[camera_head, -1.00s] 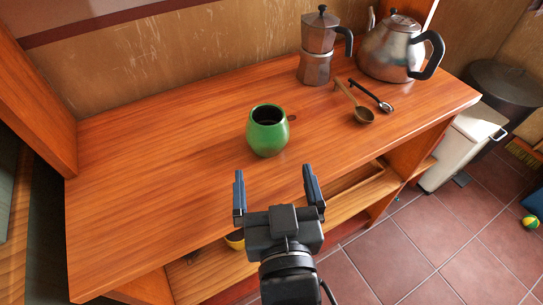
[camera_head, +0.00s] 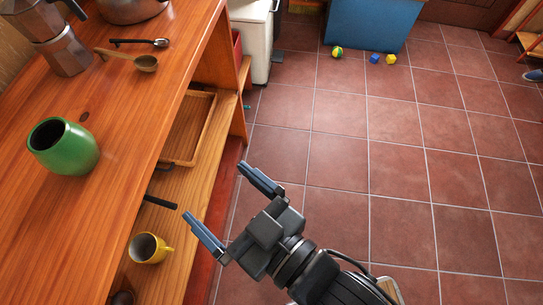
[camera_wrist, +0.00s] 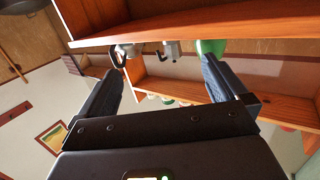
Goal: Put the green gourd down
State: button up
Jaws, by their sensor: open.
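The green gourd (camera_head: 66,147), a rounded green vessel with a dark open top, stands upright on the wooden counter (camera_head: 110,90) at the left of the head view. My gripper (camera_head: 222,202) is open and empty, in front of the counter and to the right of the gourd, well apart from it. In the wrist view my gripper (camera_wrist: 165,85) also shows its two fingers spread with nothing between them. A bit of green (camera_wrist: 211,47) at the counter edge there looks like the gourd, mostly hidden.
A moka pot (camera_head: 62,45), wooden ladle (camera_head: 130,59) and black-handled spoon (camera_head: 140,42) are farther back on the counter. The shelf below holds a yellow mug (camera_head: 149,248) and wooden tray (camera_head: 190,128). Tiled floor (camera_head: 400,170) to the right is largely clear, up to a blue box (camera_head: 373,25).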

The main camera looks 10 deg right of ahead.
jog(key=s+d+r+m+h, duration=0.1)
jog(key=s+d+m+h, duration=0.2)
jog(key=s+d, duration=0.5)
jog(key=s+d+m+h, duration=0.3)
jog(key=s+d+h, duration=0.3)
jog(key=d, duration=0.9)
jog(key=s, duration=0.3)
jog(key=shift+s+d+r+m+t, duration=0.3)
jog(key=shift+d+r+t, duration=0.1)
